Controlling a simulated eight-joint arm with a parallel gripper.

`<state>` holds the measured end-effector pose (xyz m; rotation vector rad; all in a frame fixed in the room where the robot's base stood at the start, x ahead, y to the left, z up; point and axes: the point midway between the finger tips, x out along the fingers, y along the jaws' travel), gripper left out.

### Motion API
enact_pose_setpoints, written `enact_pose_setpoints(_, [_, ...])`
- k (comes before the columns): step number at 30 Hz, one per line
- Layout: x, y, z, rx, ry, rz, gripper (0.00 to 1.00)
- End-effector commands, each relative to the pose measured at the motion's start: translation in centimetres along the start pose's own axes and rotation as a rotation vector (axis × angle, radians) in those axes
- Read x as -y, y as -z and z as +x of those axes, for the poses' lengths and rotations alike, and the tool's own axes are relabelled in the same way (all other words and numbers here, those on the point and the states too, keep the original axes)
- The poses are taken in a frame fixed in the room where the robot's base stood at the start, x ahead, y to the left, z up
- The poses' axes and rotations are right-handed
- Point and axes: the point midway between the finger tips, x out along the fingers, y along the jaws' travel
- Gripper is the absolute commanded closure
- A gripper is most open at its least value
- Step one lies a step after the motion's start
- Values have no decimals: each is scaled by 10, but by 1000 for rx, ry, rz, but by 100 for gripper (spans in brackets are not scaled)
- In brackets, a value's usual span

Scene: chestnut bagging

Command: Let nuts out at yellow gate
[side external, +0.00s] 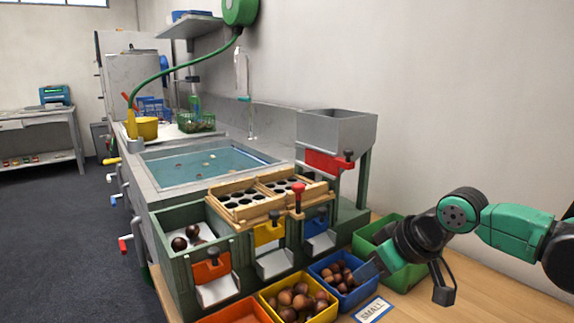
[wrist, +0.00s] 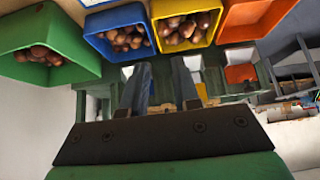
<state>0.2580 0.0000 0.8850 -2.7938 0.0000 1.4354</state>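The yellow gate (side external: 266,234) is on the front of the green sorter, between the orange gate (side external: 212,267) and the blue gate (side external: 316,223). It has a dark knob at its top and a pale chute (side external: 274,263) below. The yellow bin (side external: 331,312) stands in front of that chute and holds several brown nuts; it also shows in the wrist view (wrist: 184,43). My gripper (side external: 366,273) is to the right of the gate, apart from it, near the blue bin. In the wrist view its two fingers (wrist: 162,66) stand apart with nothing held between them.
The blue bin (side external: 318,268) holds nuts, the green bin (wrist: 47,72) also has nuts, and an orange bin (side external: 235,313) is at the front left. A "SMALL" sign (side external: 373,309) lies on the table. A grey hopper with a red gate (side external: 328,162) rises behind.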

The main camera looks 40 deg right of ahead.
Motion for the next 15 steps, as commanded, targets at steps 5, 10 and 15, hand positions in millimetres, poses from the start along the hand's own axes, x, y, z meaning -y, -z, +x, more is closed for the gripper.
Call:
enact_pose_setpoints(5, [8, 59, -22, -44, 16, 11, 100])
enact_pose_setpoints(10, [23, 139, -54, -112, 43, 35, 100])
enact_pose_setpoints(15, [32, 176, -70, -147, 60, 50, 100])
